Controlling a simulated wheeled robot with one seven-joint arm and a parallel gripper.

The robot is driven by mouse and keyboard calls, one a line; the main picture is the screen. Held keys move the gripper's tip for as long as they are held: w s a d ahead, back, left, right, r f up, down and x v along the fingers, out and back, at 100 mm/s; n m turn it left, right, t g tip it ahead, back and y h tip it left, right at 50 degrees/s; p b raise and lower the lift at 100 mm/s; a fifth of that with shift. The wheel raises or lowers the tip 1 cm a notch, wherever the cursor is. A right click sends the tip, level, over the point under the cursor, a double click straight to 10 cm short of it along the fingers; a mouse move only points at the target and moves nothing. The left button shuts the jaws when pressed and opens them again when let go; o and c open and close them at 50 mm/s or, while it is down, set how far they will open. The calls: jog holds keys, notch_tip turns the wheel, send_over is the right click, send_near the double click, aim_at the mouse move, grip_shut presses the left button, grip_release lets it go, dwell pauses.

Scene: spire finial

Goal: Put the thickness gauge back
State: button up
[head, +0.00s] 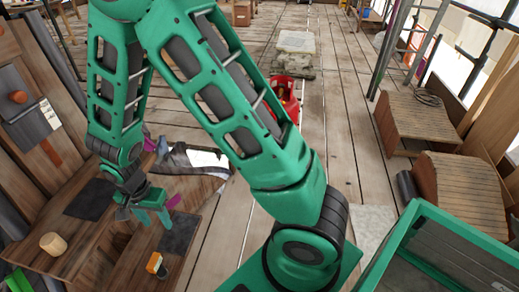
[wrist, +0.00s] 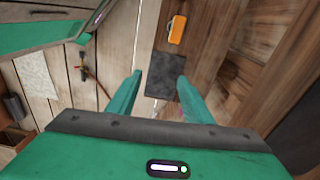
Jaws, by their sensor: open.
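A small orange device with a pale end (head: 155,264), which may be the thickness gauge, lies on the wooden bench (head: 110,255) near its front edge. It also shows in the wrist view (wrist: 177,29), beyond my fingertips. A dark square mat (head: 182,234) lies bare on the bench beside it; the wrist view shows this mat (wrist: 165,75) beyond and between my fingers. My gripper (head: 153,220) is open and empty above the bench, pointing down. The wrist view shows its two fingers (wrist: 160,80) apart. The orange device is outside the fingers.
A second dark mat (head: 90,200) lies farther left on the bench. A wooden cylinder (head: 53,244) stands at the bench's left. A dark panel with an orange knob (head: 18,97) is at the back left. A green-rimmed bin (head: 430,235) stands at the right. The plank floor between is mostly clear.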

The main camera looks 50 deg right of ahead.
jog(key=s+d+r+n, duration=0.1)
jog(key=s+d+r, duration=0.1)
jog(key=d+r, duration=0.6)
jog(key=s+d+r+n, duration=0.1)
jog(key=s+d+r, duration=0.1)
jog(key=d+r, duration=0.65)
jog(key=s+d+r+n, duration=0.1)
jog(key=s+d+r, duration=0.3)
jog(key=s, duration=0.5)
jog(key=s+d+r+n, duration=0.1)
jog(key=s+d+r, duration=0.3)
jog(key=s+d, duration=0.5)
jog(key=shift+s+y, duration=0.4)
jog(key=shift+s, duration=0.15)
jog(key=shift+w+f, duration=0.25)
jog(key=shift+w, duration=0.35)
